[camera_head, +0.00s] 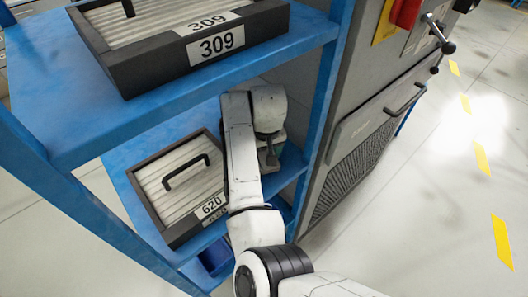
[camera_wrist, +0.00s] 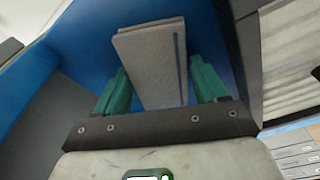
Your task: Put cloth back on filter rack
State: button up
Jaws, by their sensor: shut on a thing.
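A grey folded cloth (camera_wrist: 150,48) with a dark blue stripe stands between the green fingers of my gripper (camera_wrist: 162,80) in the wrist view. My gripper is shut on it. In the head view my gripper (camera_head: 269,152) reaches into the lower level of the blue filter rack (camera_head: 190,88), right of the filter marked 620 (camera_head: 184,186). The cloth is not clearly visible there, hidden by my arm. Blue rack surface lies right behind the cloth in the wrist view; I cannot tell whether they touch.
A filter marked 309 (camera_head: 190,35) sits on the upper shelf, above my arm. A blue post (camera_head: 325,100) stands right of my gripper. A grey machine cabinet (camera_head: 375,110) with a red switch (camera_head: 405,12) stands beyond it. The floor at right is clear.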

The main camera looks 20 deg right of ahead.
jog(key=o, duration=1)
jog(key=r, duration=0.5)
jog(key=s+r, duration=0.1)
jog(key=r, duration=0.1)
jog(key=shift+r, duration=0.2)
jog(key=shift+s, duration=0.1)
